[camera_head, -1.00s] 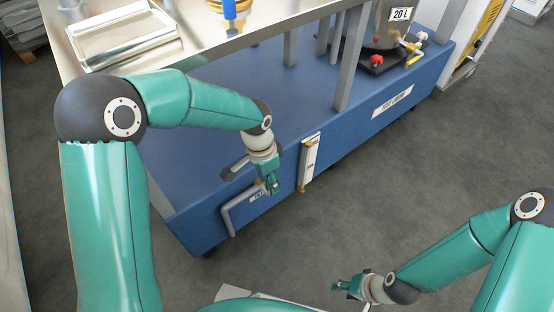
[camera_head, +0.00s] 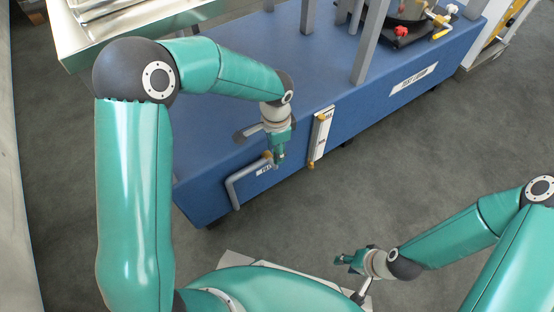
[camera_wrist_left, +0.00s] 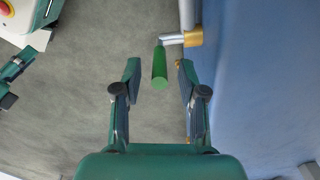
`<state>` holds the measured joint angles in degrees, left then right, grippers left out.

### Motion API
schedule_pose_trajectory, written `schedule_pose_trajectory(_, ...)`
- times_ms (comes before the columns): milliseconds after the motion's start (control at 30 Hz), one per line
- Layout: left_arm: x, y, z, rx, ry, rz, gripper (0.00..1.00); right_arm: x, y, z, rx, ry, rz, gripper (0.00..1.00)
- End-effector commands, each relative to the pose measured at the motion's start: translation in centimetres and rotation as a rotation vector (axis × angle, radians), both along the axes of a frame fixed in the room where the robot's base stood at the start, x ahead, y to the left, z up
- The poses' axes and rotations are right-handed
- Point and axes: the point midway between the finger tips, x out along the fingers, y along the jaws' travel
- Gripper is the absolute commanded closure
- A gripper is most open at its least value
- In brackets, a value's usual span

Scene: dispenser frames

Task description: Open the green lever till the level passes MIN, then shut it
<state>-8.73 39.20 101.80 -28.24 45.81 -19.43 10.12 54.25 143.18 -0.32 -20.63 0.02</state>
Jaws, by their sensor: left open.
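The green lever (camera_wrist_left: 159,68) shows in the left wrist view, on a metal arm from a brass valve (camera_wrist_left: 194,38) beside the blue base. My left gripper (camera_wrist_left: 159,72) is open, with one finger on each side of the lever and a visible gap to both. In the head view my left gripper (camera_head: 279,160) hides the lever. The white level gauge (camera_head: 320,136) with brass ends is on the front of the base, just right of that gripper. Its level and MIN mark are too small to read. My right gripper (camera_head: 346,259) hangs over the floor, its jaws unclear.
The blue base (camera_head: 350,113) runs along the back, with a grey bent pipe (camera_head: 232,190) on its front left of my left gripper. A tank stand with red knobs (camera_head: 400,30) is at the upper right. Grey floor (camera_head: 440,170) in front is free.

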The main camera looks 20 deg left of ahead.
Motion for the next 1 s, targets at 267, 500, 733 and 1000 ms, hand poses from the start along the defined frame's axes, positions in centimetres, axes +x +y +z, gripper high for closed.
schedule_pose_trajectory(267,0.0,0.0,-3.4,-0.001,0.001,-0.001,0.59,0.0,0.0,-1.4,0.000,0.000,0.000,0.60)
schedule_pose_trajectory(500,0.0,-0.1,-3.6,0.000,0.000,-0.001,0.59,0.0,0.0,-1.4,0.000,0.000,0.000,0.60)
schedule_pose_trajectory(733,0.0,-0.1,-3.6,0.000,0.000,-0.001,0.77,0.0,0.0,-1.4,0.000,0.000,0.000,0.60)
schedule_pose_trajectory(1000,0.0,-0.1,-3.6,0.000,0.000,-0.001,1.00,0.0,0.0,-1.4,0.000,0.000,0.000,0.60)
